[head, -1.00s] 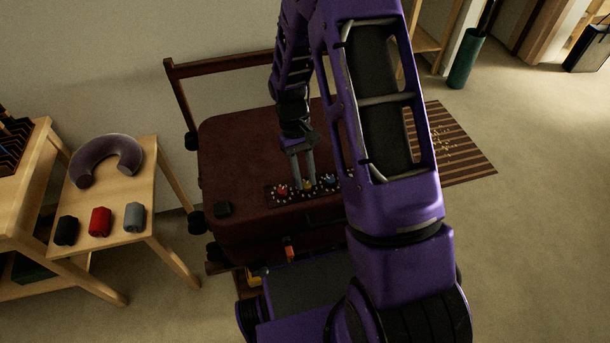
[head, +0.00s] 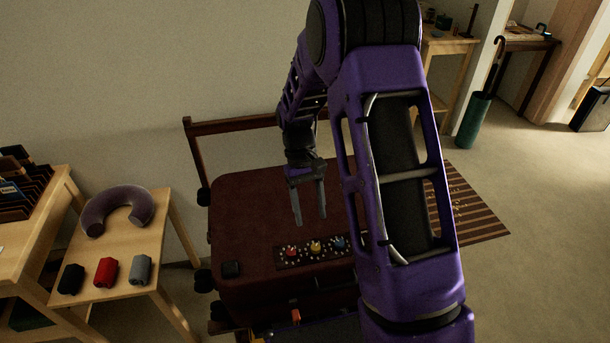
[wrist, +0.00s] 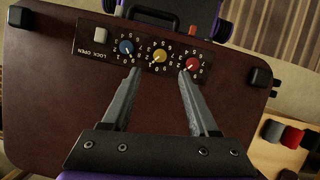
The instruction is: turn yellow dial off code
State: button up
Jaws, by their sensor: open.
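The dark red suitcase (head: 245,200) lies flat, with a black dial panel (head: 303,257) near its front edge. The yellow dial (head: 315,247) sits in the middle, between the red dial (head: 291,251) and the blue dial (head: 339,243). The wrist view shows the yellow dial (wrist: 159,56) ringed by white numbers; the setting it points at is too small to read. My gripper (head: 310,222) is open and empty, raised above the suitcase behind the panel. In the wrist view its fingers (wrist: 160,72) spread to either side of the yellow dial, apart from it.
A grey lock slider (wrist: 100,36) sits at the panel's end by "LOCK OPEN". A small wooden table (head: 160,225) at left holds a neck pillow (head: 93,217) and black, red and grey rolls.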

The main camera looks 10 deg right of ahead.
jog(key=v, duration=0.9)
jog(key=shift+w+r+p, duration=0.15)
jog(key=shift+r+p, duration=0.2)
jog(key=shift+d, duration=0.1)
